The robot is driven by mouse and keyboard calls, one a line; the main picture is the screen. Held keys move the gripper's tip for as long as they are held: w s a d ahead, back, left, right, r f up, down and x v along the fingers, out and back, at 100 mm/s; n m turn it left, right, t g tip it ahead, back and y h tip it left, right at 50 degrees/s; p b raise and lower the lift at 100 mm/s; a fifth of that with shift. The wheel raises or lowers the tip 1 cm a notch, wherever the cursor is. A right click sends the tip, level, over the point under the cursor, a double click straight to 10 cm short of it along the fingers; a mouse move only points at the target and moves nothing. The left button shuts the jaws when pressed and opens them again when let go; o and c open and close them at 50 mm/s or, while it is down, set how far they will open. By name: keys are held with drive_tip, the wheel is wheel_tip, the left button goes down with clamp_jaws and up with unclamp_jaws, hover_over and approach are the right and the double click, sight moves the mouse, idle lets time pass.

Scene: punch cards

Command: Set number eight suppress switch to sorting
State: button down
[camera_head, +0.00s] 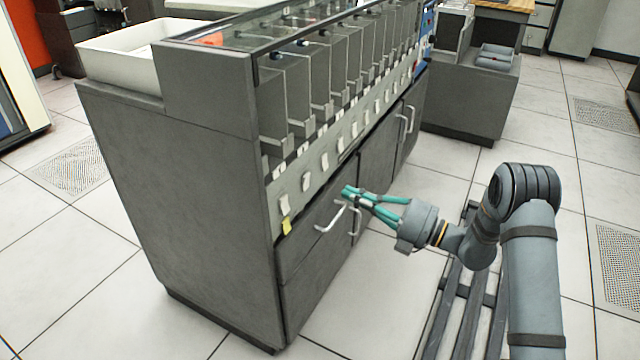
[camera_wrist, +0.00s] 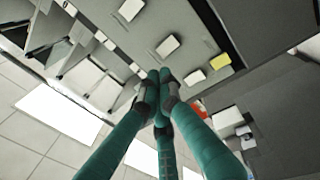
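A row of white switches runs along the grey panel of the card machine (camera_head: 190,190). The nearest switch (camera_head: 284,204) has a yellow tag (camera_head: 286,227) below it; others (camera_head: 325,160) recede up to the right. Labels are too small to read, so I cannot tell which is number eight. My gripper (camera_head: 347,192) has teal fingers and is in front of the panel, just below the switch row. In the wrist view its fingertips (camera_wrist: 160,88) are drawn together with nothing seen between them. White switches (camera_wrist: 168,45) and the yellow tag (camera_wrist: 221,60) show beyond the fingertips.
Card pockets (camera_head: 300,95) line the machine above the switches. Cabinet doors with white handles (camera_head: 331,218) are below; one handle is close to my fingers. Another grey machine (camera_head: 470,100) stands behind at the right.

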sight(308, 176)
drive_tip(key=b+x, duration=0.2)
drive_tip(key=x, duration=0.6)
drive_tip(key=shift+w+a, duration=0.2)
drive_tip(key=shift+a, duration=0.15)
drive_tip(key=shift+r, duration=0.1)
drive_tip(key=p, duration=0.2)
drive_tip(key=r+p, duration=0.1)
drive_tip(key=p, duration=0.2)
drive_tip(key=shift+w+a+r+h, duration=0.15)
drive_tip(key=shift+w+a+h, duration=0.05)
drive_tip(key=shift+a+h, duration=0.15)
drive_tip(key=shift+f+b, duration=0.3)
drive_tip(key=shift+f, duration=0.25)
drive_tip(key=r+p+v, duration=0.3)
drive_tip(key=v, duration=1.1)
drive_tip(key=shift+w, duration=0.1)
